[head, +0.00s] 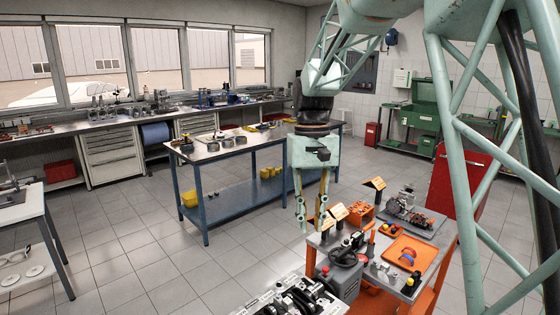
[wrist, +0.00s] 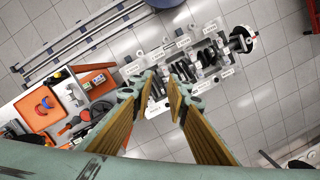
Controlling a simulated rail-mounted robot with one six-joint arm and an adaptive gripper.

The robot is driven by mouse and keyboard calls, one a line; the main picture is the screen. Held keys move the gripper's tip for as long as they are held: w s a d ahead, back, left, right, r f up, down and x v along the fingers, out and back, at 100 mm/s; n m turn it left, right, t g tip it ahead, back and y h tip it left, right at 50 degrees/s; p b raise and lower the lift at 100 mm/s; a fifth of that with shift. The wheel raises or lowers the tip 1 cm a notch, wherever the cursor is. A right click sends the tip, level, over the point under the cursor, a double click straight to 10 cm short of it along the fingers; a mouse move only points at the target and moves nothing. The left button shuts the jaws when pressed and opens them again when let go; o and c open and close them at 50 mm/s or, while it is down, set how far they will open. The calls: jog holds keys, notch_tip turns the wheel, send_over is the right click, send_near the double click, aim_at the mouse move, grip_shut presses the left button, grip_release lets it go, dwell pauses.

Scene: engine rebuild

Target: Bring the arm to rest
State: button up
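My arm comes down from the top of the head view, its pale green links crossing the right side. My gripper (head: 311,222) hangs pointing down near the left edge of the small workbench (head: 345,237). In the wrist view my gripper (wrist: 163,85) shows two fingers with yellow-brown pads and a clear gap between them. It is open and nothing is held. Below and beyond the fingertips is an engine block (wrist: 143,70) with labelled parts and a shaft. The fingers look well above it and apart from it.
The workbench carries an orange tray (head: 408,262) with coloured parts and a grey machine (head: 343,280). The engine block (head: 290,306) stands at the bottom edge. A blue-framed table (head: 205,157) stands behind, with a red cabinet (head: 470,178) right.

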jog(key=s+d+r+t+b, duration=0.1)
jog(key=s+d+r, duration=0.2)
jog(key=s, duration=0.4)
jog(key=s+d+r+t+b, duration=0.1)
jog(key=s+d+r, duration=0.2)
jog(key=s, duration=0.4)
jog(key=s+d+r+t+b, duration=0.1)
jog(key=s+d+r, duration=0.15)
jog(key=s, duration=0.45)
jog(key=s+d+f+t+b, duration=0.1)
jog(key=s+d+f, duration=0.1)
jog(key=s, duration=0.8)
jog(key=s+d+f+m+t+b, duration=0.1)
jog(key=s+d+f+b, duration=0.1)
jog(key=s, duration=0.8)
jog(key=shift+s+f+m+t, duration=0.3)
jog(key=shift+s+f, duration=0.05)
